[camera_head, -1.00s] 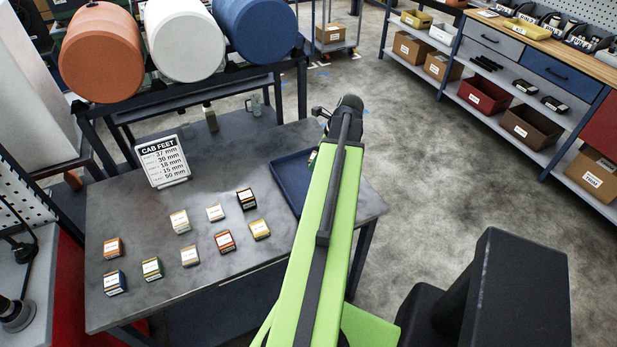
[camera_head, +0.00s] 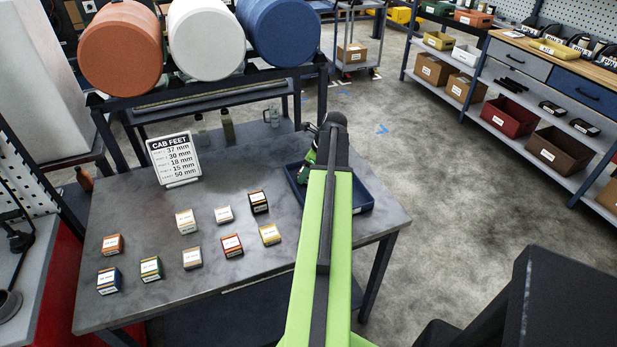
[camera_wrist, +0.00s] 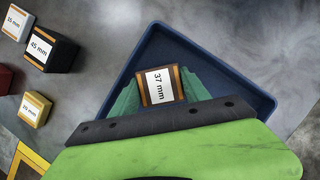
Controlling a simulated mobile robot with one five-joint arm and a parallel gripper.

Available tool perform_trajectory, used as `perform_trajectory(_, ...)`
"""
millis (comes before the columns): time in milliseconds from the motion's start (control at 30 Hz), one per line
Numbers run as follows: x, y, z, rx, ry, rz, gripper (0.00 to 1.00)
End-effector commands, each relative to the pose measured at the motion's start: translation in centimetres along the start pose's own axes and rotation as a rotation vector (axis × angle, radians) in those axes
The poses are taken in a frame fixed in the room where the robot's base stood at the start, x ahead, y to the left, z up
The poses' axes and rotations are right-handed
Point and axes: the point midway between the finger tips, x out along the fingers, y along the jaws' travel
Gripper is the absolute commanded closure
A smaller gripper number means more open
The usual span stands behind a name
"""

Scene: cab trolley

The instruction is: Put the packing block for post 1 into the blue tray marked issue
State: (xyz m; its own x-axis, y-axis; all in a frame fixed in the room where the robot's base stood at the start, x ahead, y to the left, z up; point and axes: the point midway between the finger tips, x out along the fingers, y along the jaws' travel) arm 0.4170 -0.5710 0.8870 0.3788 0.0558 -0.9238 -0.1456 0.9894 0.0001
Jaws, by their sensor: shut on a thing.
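The packing block (camera_wrist: 160,86), brown with a white label reading 37 mm, is between the green fingers of my gripper (camera_wrist: 160,92) in the wrist view. The sign CAB FEET (camera_head: 174,159) lists 37 mm on its top line. The blue tray (camera_wrist: 232,70) lies below the block and fingers in the wrist view. In the head view the tray (camera_head: 364,207) is at the right end of the table, with my gripper (camera_head: 309,160) over its left part. My arm hides part of the tray and the block there. No marking on the tray is readable.
Several other labelled blocks stand on the grey table (camera_head: 200,295) left of the tray, including a dark 45 mm block (camera_wrist: 50,50) near it. Bottles stand behind the table's far edge. Three large rolls (camera_head: 205,40) are at the back. Open floor lies to the right.

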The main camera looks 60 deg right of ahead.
Motion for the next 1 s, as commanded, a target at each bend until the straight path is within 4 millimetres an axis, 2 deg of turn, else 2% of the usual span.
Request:
perform_trajectory(33,0.9,0.0,-0.3,0.000,0.000,0.000,0.89)
perform_trajectory(167,0.4,0.0,-0.2,0.000,0.000,0.000,0.89)
perform_trajectory(367,0.8,0.0,-0.3,-0.001,0.000,0.000,0.89)
perform_trajectory(400,0.8,0.0,-0.3,-0.001,0.000,0.000,0.43)
perform_trajectory(533,0.7,0.0,-0.2,-0.001,0.000,0.001,0.26)
perform_trajectory(867,0.6,0.1,-0.2,-0.002,0.000,0.001,0.24)
perform_trajectory(1000,-0.3,0.1,0.1,-0.001,0.000,0.001,0.24)
